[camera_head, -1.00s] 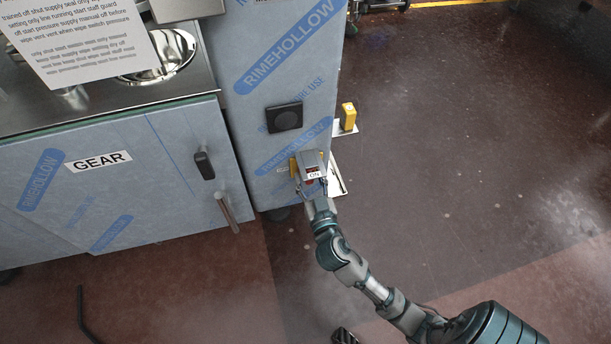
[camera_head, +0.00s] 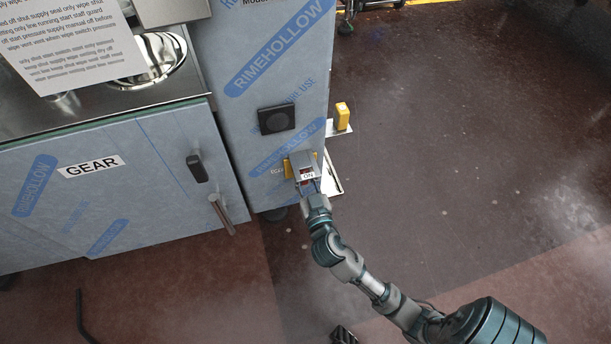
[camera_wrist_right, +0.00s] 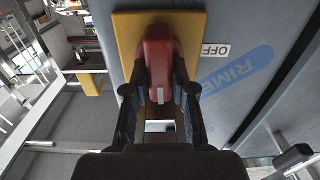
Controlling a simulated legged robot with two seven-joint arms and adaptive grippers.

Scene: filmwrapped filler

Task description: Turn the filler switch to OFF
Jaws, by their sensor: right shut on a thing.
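The filler switch is low on the front of the film-covered machine. In the right wrist view it has a red handle (camera_wrist_right: 158,55) on a yellow plate (camera_wrist_right: 125,42). A white OFF label (camera_wrist_right: 215,50) is to the right of the handle there. My left gripper is not in view.
A GEAR cabinet (camera_head: 110,178) with a bar handle (camera_head: 221,213) stands to the left. A black square fitting (camera_head: 276,118) is above the switch. A yellow block (camera_head: 342,116) sits just right of the machine. The floor (camera_head: 450,150) to the right is mostly clear.

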